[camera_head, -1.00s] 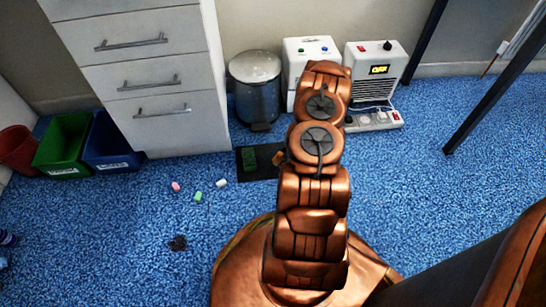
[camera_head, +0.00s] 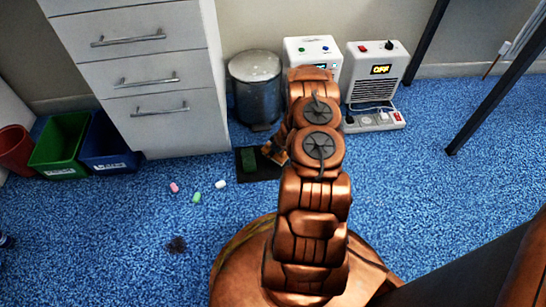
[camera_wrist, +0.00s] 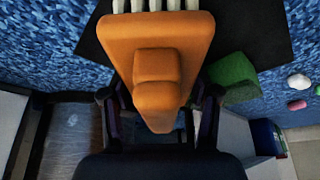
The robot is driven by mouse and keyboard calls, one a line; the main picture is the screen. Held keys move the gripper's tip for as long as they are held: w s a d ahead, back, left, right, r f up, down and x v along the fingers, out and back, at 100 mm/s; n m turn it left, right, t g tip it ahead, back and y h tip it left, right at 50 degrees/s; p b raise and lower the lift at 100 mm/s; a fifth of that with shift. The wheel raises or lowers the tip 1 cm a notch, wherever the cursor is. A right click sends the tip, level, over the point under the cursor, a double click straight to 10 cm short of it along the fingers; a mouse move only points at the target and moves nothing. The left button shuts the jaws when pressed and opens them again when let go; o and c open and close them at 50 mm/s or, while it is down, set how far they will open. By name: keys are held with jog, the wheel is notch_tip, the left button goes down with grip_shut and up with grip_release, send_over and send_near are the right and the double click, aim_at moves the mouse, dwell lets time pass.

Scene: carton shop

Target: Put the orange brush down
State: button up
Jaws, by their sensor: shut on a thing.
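The orange brush (camera_wrist: 155,40) fills the middle of the wrist view, its white bristles cut off by the top edge. My gripper (camera_wrist: 158,112) is shut on its narrower part, with a dark finger on each side. Behind the brush lies a black mat (camera_wrist: 268,35). A green block (camera_wrist: 232,78) rests on the mat. In the head view the mat (camera_head: 270,172) lies on the blue floor left of my arm, and a small orange-brown part shows over it. My arm hides most of the gripper there. I cannot tell whether the brush touches the mat.
A metal bin (camera_head: 255,90) and white drawers (camera_head: 165,125) stand behind the mat. Two white boxes (camera_head: 312,52) (camera_head: 372,70) and a power strip (camera_head: 375,118) are right of the bin. Small pink, green and white pieces (camera_head: 197,197) and a dark clump (camera_head: 176,245) lie left on the floor.

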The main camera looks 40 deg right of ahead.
notch_tip(320, 180, down, 3)
jog(key=shift+r+b, duration=0.15)
jog(key=shift+b, duration=0.4)
jog(key=o, duration=1.6)
jog(key=shift+c, duration=0.2)
